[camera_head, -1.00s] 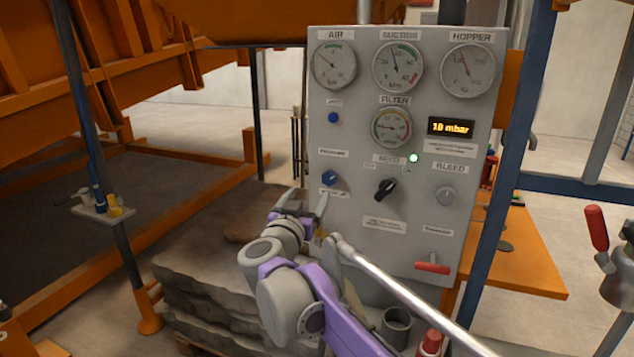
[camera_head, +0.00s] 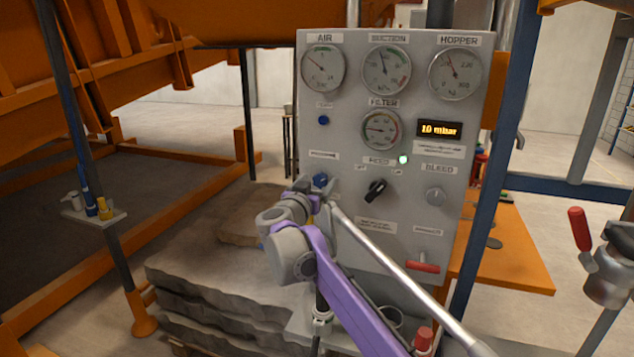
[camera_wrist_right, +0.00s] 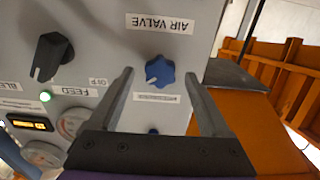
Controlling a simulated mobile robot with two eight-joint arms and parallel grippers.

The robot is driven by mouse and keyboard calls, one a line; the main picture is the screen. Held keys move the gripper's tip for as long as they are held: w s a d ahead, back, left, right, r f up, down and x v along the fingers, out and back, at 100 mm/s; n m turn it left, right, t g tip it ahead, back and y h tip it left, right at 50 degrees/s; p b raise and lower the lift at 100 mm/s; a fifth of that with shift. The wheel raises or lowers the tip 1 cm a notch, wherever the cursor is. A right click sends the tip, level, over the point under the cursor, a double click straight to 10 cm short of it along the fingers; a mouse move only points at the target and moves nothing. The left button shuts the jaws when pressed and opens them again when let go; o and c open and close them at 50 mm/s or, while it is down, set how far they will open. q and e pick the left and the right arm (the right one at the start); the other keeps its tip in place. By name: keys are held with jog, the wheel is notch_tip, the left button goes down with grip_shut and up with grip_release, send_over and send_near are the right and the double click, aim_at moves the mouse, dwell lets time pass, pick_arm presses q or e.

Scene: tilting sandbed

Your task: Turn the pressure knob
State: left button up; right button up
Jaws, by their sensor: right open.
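The pressure knob (camera_head: 320,180) is a small blue knob on the left side of the grey panel (camera_head: 440,195). In the right wrist view the knob (camera_wrist_right: 162,71) is lobed with a white mark, between a label reading AIR VALVE and another, hard-to-read label. My right gripper (camera_head: 317,187) is at the panel, partly covering the knob's lower side. In the wrist view its open fingers (camera_wrist_right: 159,73) stand on either side of the knob, with a gap at each side. I cannot tell how deep the fingertips reach. My left gripper is not in view.
Round gauges (camera_head: 386,70) fill the panel's top. A black feed switch (camera_head: 375,190), a grey bleed knob (camera_head: 436,196) and a red handle (camera_head: 422,267) sit to the right. A blue button (camera_head: 323,120) is above.

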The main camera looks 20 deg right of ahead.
grip_shut()
dwell(0.4)
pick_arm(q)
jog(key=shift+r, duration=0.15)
pick_arm(e)
jog(key=shift+m, duration=0.4)
jog(key=m+p, duration=0.1)
jog(key=m, duration=0.3)
jog(key=m+p, duration=0.1)
jog(key=m, duration=0.3)
jog(key=shift+s+d, duration=0.1)
jog(key=m+p, duration=0.1)
jog(key=m, duration=0.4)
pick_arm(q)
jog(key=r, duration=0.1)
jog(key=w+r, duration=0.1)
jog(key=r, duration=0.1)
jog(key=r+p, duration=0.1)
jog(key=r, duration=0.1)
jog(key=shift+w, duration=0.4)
pick_arm(e)
jog(key=m, duration=0.4)
jog(key=shift+f, duration=0.2)
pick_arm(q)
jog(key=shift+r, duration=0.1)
pick_arm(e)
jog(key=shift+m, duration=0.3)
